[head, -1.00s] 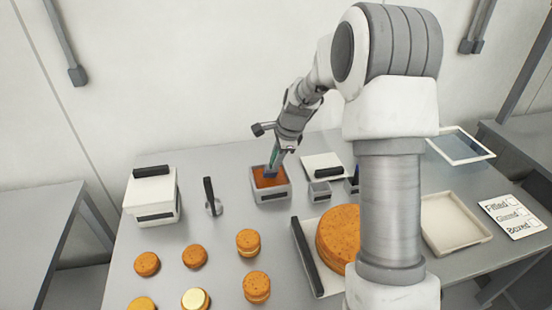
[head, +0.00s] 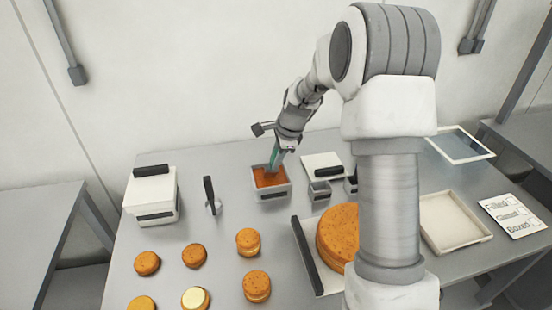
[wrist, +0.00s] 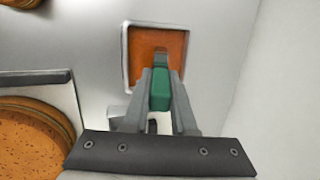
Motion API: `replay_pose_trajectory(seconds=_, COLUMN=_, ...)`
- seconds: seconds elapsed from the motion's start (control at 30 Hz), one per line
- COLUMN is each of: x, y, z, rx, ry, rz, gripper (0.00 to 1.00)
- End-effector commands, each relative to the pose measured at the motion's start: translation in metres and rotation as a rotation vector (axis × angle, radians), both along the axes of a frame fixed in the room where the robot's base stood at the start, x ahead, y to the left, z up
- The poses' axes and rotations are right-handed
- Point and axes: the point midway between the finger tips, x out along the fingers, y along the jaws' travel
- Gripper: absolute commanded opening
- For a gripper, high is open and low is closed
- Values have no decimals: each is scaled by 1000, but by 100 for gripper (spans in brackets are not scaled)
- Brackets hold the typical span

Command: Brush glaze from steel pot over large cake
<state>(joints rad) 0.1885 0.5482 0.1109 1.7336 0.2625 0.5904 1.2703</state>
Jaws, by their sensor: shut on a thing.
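The square steel pot (head: 273,195) holds orange-brown glaze (head: 268,179) and stands at the back middle of the table. My gripper (head: 279,152) is above it, shut on the green handle of a brush (head: 273,160). The brush points down, and its lower end appears to be in the glaze. In the wrist view the green handle (wrist: 160,92) sits between my fingers, with its grey end over the glaze. The large round cake (head: 335,230) lies on a pale tray (head: 312,265) to the front right of the pot. My arm hides the cake's right side.
Several small round cakes (head: 248,242) stand at the front left. A white lidded box (head: 152,197) and an upright black-handled tool (head: 210,192) are left of the pot. An empty tray (head: 450,222) and a label card (head: 512,215) are farther right.

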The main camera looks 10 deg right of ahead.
Motion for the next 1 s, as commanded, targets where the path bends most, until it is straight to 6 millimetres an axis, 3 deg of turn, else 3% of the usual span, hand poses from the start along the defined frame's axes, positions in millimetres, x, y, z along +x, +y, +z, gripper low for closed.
replay_pose_trajectory(seconds=0.27, x=-1, y=0, z=4, rx=0, ry=3, rz=1, gripper=0)
replay_pose_trajectory(seconds=1.0, x=0, y=0, z=65, rx=-1, ry=1, rz=0, gripper=0)
